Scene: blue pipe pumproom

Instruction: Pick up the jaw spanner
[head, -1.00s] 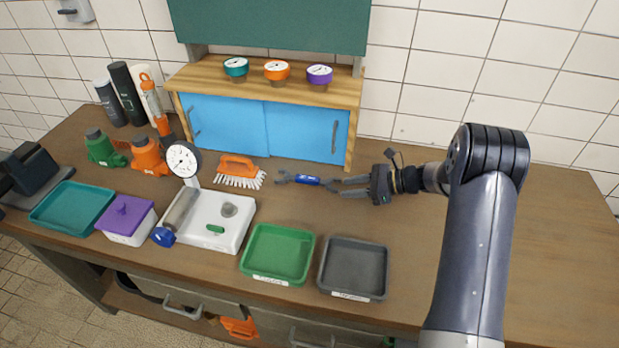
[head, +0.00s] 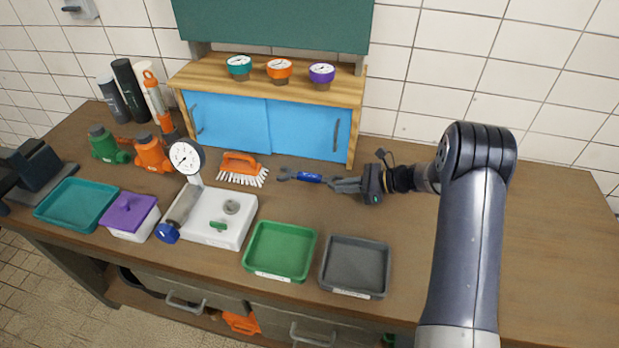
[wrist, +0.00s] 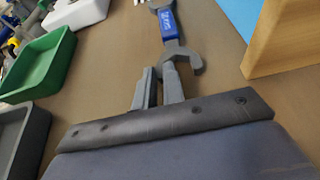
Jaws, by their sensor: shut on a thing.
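The jaw spanner (head: 308,177) lies on the workbench in front of the blue-doored cabinet, with a blue middle and grey open jaws at both ends. My gripper (head: 338,184) reaches it from the right and is shut on its right-hand jaw end. In the wrist view the spanner (wrist: 169,25) points away from my gripper (wrist: 170,75), with the near jaw at the fingertips. The fingers are close together and partly hide the near jaw. I see no clear gap between the spanner and the bench.
An orange brush (head: 242,168) lies just left of the spanner. The cabinet (head: 268,125) stands close behind, its wooden side (wrist: 275,40) near in the wrist view. A green tray (head: 280,250) and a grey tray (head: 355,266) sit in front. The bench right of my arm is clear.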

